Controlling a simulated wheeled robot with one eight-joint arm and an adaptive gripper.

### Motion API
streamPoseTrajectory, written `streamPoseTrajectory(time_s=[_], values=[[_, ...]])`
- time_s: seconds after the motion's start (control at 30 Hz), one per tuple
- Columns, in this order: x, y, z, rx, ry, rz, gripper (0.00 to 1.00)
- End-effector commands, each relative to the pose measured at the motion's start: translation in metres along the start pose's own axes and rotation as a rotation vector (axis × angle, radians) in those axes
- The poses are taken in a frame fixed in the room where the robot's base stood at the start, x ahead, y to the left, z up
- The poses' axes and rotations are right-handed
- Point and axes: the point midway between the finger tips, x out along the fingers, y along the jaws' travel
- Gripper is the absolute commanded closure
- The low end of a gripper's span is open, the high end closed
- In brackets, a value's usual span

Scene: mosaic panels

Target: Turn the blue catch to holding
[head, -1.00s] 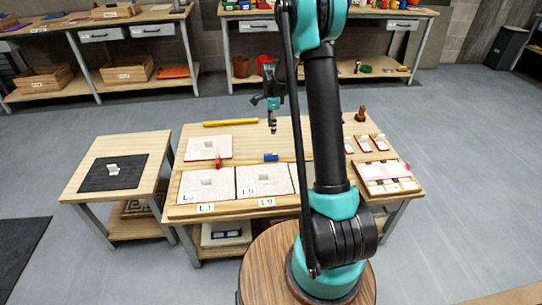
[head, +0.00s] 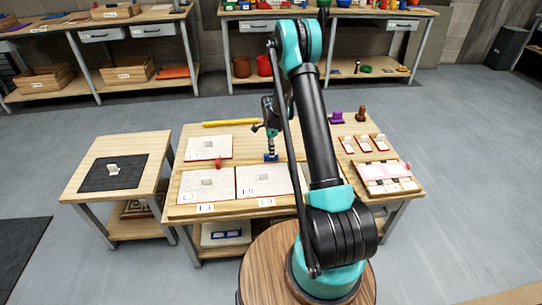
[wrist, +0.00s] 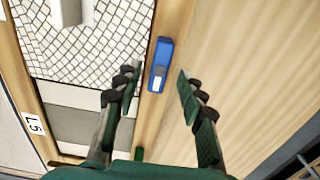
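The blue catch (wrist: 161,60) lies on the wooden strip beside a mosaic panel (wrist: 85,55) in the wrist view, with a white patch at its near end. In the head view the blue catch (head: 271,157) sits at the top edge of the right-hand front panel (head: 263,181). My gripper (head: 271,150) is right above it, pointing down. In the wrist view my gripper (wrist: 158,88) is open, one finger on each side of the catch's line, with nothing between the fingertips but the catch beyond. Whether the fingers touch it I cannot tell.
A red catch (head: 218,163) stands near the left panels. A yellow bar (head: 229,122) lies at the back. A purple piece (head: 336,118), a brown peg (head: 361,114) and a pink-covered tray (head: 388,178) are at the right. A side table (head: 118,165) stands left.

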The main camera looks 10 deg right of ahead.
Motion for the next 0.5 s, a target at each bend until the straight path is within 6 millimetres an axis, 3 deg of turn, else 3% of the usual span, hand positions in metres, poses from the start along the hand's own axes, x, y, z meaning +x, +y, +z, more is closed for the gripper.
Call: streamPoseTrajectory(time_s=[0.2, 0.5], values=[[0.029, 0.0, 0.0, 0.0, 0.0, 0.0, 0.6], [0.039, 0.0, 0.0, 0.0, 0.0, 0.0, 0.6]])
